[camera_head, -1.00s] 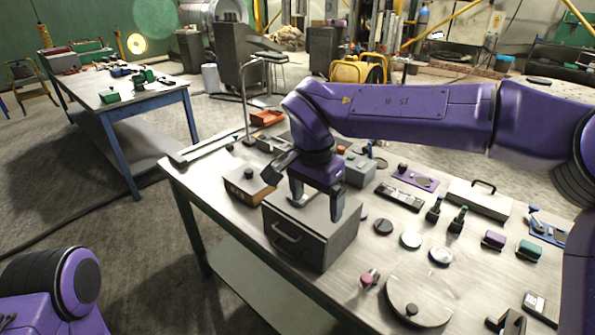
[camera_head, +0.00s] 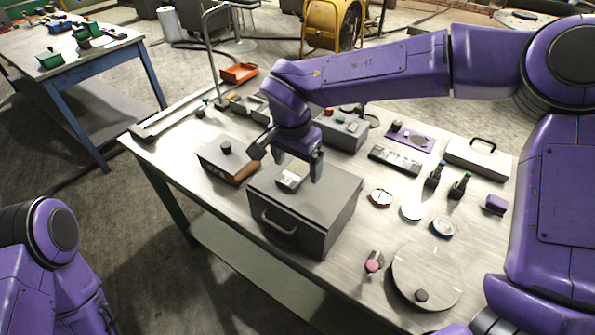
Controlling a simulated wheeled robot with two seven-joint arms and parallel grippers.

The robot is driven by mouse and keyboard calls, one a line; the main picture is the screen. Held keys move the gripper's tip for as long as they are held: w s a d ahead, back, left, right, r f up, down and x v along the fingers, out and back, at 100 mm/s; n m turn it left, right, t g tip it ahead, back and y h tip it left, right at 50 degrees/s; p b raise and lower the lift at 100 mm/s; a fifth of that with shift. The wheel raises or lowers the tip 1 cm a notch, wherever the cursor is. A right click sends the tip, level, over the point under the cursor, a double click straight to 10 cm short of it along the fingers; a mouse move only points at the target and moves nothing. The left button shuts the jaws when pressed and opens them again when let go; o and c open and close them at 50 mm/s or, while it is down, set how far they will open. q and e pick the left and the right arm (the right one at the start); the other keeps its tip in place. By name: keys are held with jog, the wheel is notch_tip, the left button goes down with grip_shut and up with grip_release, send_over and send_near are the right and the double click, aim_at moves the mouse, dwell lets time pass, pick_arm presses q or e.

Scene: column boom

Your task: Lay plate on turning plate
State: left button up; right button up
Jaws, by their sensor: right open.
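A round pale disc with a dark knob near its rim, which looks like the turning plate (camera_head: 432,262), lies on the workbench at the front right. A small light-grey block-like piece (camera_head: 291,178) sits on the lid of a dark grey box (camera_head: 325,197). I cannot tell whether it is the plate. My right gripper (camera_head: 287,160) is open over the box lid, its fingers spread to either side of the small piece. Several small round discs (camera_head: 381,197) lie between the box and the turning plate. My left arm shows at the lower left, its gripper out of view.
A box with a black knob (camera_head: 222,152) stands left of the grey box. A red-ended cylinder (camera_head: 374,262) stands left of the turning plate. Dark bottles (camera_head: 435,175) and a white handled case (camera_head: 478,157) are farther right. Bare bench (camera_head: 335,285) shows at the front.

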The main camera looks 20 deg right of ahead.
aim_at(296, 171)
jog(key=w+f, duration=0.1)
jog(key=f, duration=0.1)
jog(key=w+f, duration=0.2)
jog(key=shift+w+d+f, duration=0.2)
jog(key=shift+w, duration=0.05)
jog(key=shift+s+r, duration=0.3)
jog(key=shift+s, duration=0.2)
jog(key=shift+c, duration=0.9)
jog(key=shift+s, duration=0.1)
jog(key=c, duration=0.5)
pick_arm(q)
jog(key=shift+w, duration=0.6)
pick_arm(e)
grip_shut()
